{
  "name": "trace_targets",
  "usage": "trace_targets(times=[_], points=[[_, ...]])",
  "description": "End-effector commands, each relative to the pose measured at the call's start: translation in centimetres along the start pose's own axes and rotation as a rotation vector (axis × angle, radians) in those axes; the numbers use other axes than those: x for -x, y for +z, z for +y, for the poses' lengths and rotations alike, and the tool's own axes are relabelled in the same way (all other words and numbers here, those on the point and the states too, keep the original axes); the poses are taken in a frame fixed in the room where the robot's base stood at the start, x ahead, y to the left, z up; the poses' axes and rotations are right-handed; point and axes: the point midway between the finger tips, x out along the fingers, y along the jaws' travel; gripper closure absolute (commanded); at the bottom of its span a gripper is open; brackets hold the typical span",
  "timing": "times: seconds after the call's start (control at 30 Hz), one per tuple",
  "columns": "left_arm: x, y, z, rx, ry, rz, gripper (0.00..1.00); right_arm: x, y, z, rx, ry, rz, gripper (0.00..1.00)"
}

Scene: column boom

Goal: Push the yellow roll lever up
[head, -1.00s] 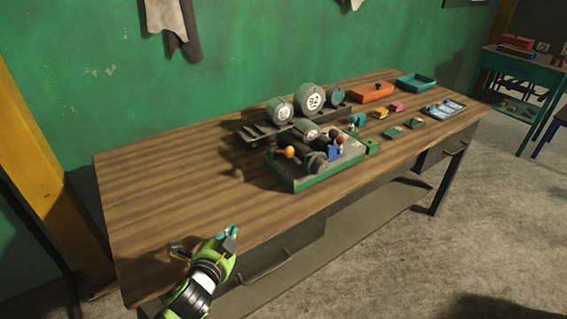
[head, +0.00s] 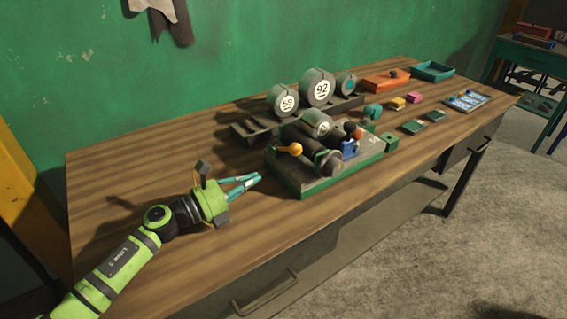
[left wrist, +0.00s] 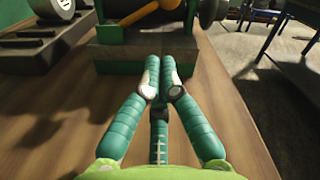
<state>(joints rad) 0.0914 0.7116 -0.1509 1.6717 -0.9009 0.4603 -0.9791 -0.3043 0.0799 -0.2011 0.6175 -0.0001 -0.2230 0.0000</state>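The yellow roll lever, with a round yellow-orange knob (head: 294,149), is on the left side of a control box (head: 320,187) with a green base. Its knob sticks out to the left. My left gripper (head: 259,177) is over the tabletop, left of the box, pointing toward it and apart from the lever. In the left wrist view, the teal fingers (left wrist: 160,70) come together at their tips with nothing between them. The green box edge (left wrist: 118,66) lies just ahead of them. My right gripper is not in view.
Round gauges marked 59 (head: 287,103) and 92 (head: 318,89) stand on a dark rack behind the box. Blue (head: 349,149) and other levers sit right of the yellow one. Orange (head: 385,81) and teal (head: 433,71) trays are farther right. The tabletop's left part (head: 130,170) is clear.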

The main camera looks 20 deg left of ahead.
Motion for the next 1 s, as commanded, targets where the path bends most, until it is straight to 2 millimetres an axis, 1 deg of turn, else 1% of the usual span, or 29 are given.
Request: trace_targets(times=[0.1,0.27,0.37,0.5,0.7,0.83,1.0], points=[[0.0,0.0,0.0,0.003,0.000,-0.001,1.00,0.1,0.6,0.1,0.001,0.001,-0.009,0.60],[-0.6,0.2,-0.1,0.004,0.000,-0.004,1.00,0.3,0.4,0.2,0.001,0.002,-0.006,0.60],[-1.8,0.4,-0.2,0.006,-0.001,-0.006,1.00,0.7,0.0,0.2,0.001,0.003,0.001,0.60],[-4.4,0.4,-0.2,0.007,-0.001,-0.007,1.00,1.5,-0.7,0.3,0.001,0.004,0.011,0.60],[-7.9,0.3,-0.2,0.007,-0.001,-0.005,1.00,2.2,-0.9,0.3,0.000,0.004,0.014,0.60],[-9.3,0.2,-0.1,0.008,0.001,-0.005,1.00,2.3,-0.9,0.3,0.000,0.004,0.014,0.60],[-10.0,0.1,0.0,0.006,0.001,-0.003,1.00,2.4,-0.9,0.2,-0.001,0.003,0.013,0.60]])
